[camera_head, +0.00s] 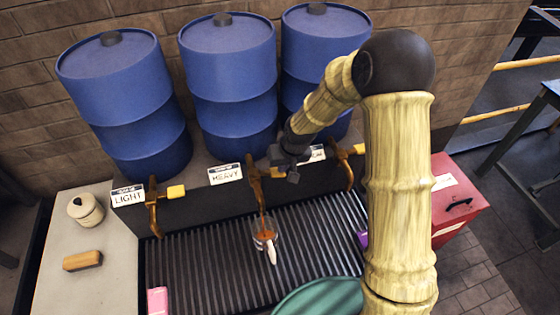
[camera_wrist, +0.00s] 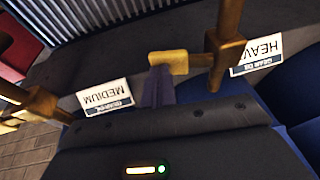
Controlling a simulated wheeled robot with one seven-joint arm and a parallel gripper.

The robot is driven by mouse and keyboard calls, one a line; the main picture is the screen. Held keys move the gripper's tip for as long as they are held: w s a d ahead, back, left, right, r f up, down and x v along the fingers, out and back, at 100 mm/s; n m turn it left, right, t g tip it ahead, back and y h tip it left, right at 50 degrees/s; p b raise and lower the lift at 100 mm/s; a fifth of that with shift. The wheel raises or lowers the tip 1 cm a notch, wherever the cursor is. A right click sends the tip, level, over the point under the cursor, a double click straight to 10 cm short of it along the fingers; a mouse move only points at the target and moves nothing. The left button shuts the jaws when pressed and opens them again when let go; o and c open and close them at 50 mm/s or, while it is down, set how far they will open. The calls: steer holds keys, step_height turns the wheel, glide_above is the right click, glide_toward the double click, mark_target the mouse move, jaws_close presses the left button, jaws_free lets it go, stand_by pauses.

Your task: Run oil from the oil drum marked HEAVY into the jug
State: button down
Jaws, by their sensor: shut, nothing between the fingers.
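The blue drum marked HEAVY (camera_head: 230,85) stands in the middle of three on a dark bench. Its HEAVY label (camera_head: 226,173) is below it, and its brown tap (camera_head: 254,185) hangs over the grate. A clear jug (camera_head: 265,241) with a pale handle stands on the grate under this spout. A thin orange-brown streak runs from the spout to the jug, and brown shows inside it. My gripper (camera_head: 292,174) is shut and empty. In the wrist view its dark fingers (camera_wrist: 158,88) are close against the yellow tap lever (camera_wrist: 168,62); contact is unclear.
The drums marked LIGHT (camera_head: 122,95) and MEDIUM (camera_head: 322,55) stand either side. A slatted grate (camera_head: 195,265) lies below the taps. A grey table (camera_head: 95,250) is at left, a red box (camera_head: 455,195) at right, and a green round thing (camera_head: 318,300) in front.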

steer(key=shift+r+p, duration=0.6)
steer(key=shift+r, duration=0.2)
step_height(320, 180, up, 5)
steer(key=p, duration=0.3)
steer(key=shift+d+f+p, duration=0.15)
steer(key=shift+f+p, duration=0.05)
steer(key=shift+p, duration=0.15)
steer(key=b+v, duration=0.3)
steer(key=v, duration=0.6)
steer(key=shift+r, duration=0.15)
steer(key=shift+s, duration=0.15)
